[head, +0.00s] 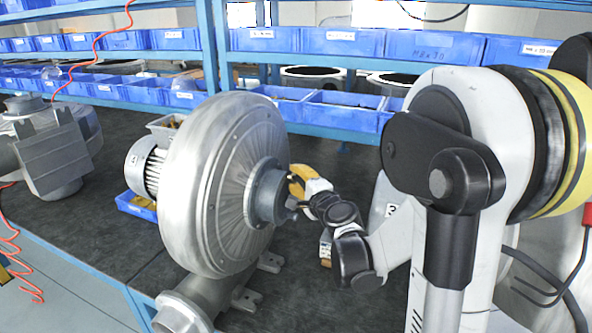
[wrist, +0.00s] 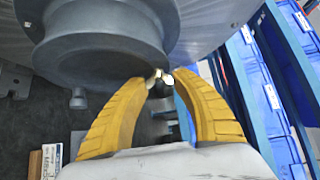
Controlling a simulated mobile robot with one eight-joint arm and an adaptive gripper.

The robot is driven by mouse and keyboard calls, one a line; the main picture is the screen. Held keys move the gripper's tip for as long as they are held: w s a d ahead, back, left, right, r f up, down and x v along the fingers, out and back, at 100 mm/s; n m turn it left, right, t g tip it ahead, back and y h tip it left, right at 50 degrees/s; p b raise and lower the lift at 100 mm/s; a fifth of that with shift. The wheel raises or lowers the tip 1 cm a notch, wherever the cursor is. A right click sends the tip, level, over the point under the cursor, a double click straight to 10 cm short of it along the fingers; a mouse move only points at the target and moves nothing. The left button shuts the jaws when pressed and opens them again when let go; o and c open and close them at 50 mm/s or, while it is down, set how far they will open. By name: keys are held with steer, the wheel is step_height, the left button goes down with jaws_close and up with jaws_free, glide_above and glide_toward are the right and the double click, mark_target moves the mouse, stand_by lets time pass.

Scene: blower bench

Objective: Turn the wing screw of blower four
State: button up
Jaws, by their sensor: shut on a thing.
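A large silver blower (head: 222,185) stands on the bench, its grey round hub (head: 268,196) facing right. The hub also fills the upper left of the wrist view (wrist: 100,45). My gripper (head: 294,186) is at the hub's right side in the head view. In the wrist view its two yellow fingers (wrist: 160,84) close on a small pale metal piece, the wing screw (wrist: 157,79), beside the hub's rim. Most of the screw is hidden between the fingertips.
Another grey machine (head: 52,150) stands at the left of the dark bench top (head: 105,232). Blue shelving with blue bins (head: 345,106) runs along the back. An orange coiled hose (head: 22,262) hangs at the left.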

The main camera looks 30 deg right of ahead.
steer(key=m+g+p, duration=0.1)
steer(key=m+g+y+p, duration=0.1)
steer(key=p, duration=0.1)
steer(key=m+g+y+p, duration=0.1)
steer(key=g+p, duration=0.1)
steer(key=shift+w+d+r+m, duration=0.1)
steer(key=shift+r+m, duration=0.2)
steer(key=m+g+y+p, duration=0.2)
steer(key=g, duration=0.1)
steer(key=shift+f+y, duration=0.15)
steer(key=shift+y, duration=0.15)
stand_by(0.4)
steer(key=o, duration=1.2)
steer(key=shift+w+f, duration=0.1)
steer(key=v, duration=1.2)
